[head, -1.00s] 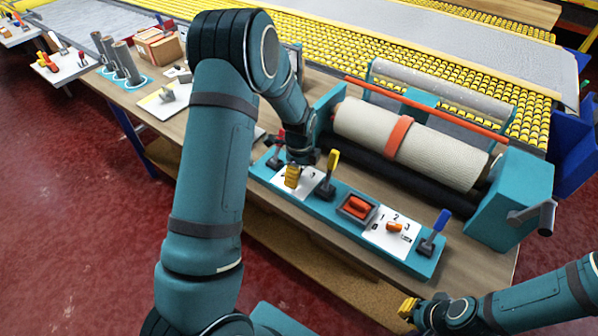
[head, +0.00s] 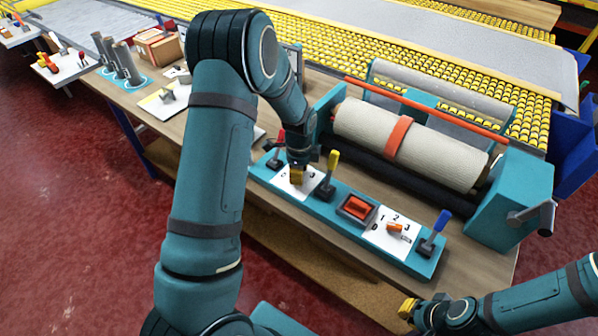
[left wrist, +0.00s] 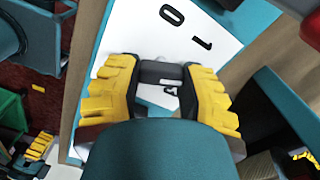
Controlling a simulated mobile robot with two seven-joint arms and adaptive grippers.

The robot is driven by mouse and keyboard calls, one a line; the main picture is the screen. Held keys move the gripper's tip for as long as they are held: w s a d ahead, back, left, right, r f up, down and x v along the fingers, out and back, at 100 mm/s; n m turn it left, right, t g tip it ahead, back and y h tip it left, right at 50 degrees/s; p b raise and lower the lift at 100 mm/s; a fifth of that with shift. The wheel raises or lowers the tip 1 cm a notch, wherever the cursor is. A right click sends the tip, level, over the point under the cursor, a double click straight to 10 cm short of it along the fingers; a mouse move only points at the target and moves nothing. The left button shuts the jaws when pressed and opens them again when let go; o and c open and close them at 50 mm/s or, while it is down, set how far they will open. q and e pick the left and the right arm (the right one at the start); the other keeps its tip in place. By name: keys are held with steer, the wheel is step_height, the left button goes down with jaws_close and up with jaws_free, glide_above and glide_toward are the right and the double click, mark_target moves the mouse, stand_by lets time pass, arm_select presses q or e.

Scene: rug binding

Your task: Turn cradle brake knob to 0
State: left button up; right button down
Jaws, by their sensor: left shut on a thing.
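A dark grey knob (left wrist: 160,72) sits on a white plate (left wrist: 130,30) marked 0 and 1 in the left wrist view. My left gripper (left wrist: 162,82) is shut on this knob, one yellow finger on each side. The knob's pointing direction is hard to tell behind the fingers. In the head view my left gripper (head: 297,176) is at the white plate on the left part of the teal control panel (head: 330,212), hiding the knob. My right gripper (head: 408,308) is at the lower right, away from the panel; its opening is unclear.
Close right of my left gripper stands a yellow-handled lever (head: 330,172); a red-handled lever (head: 278,148) is at its left. Farther right are a red switch (head: 356,207), an orange knob (head: 395,228) and a blue-handled lever (head: 436,230). A roll (head: 440,150) lies behind.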

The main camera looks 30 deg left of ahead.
arm_select(q)
steer(key=n, duration=0.4)
steer(key=shift+n, duration=0.3)
steer(key=n, duration=0.4)
steer(key=shift+n, duration=0.3)
steer(key=n, duration=0.4)
steer(key=shift+a+n+p, duration=0.1)
steer(key=shift+n+p, duration=0.2)
steer(key=shift+p, duration=0.1)
steer(key=shift+n+p, duration=0.3)
steer(key=shift+n, duration=1.5)
steer(key=o, duration=1.2)
steer(key=shift+a, duration=0.1)
steer(key=shift+w, duration=0.1)
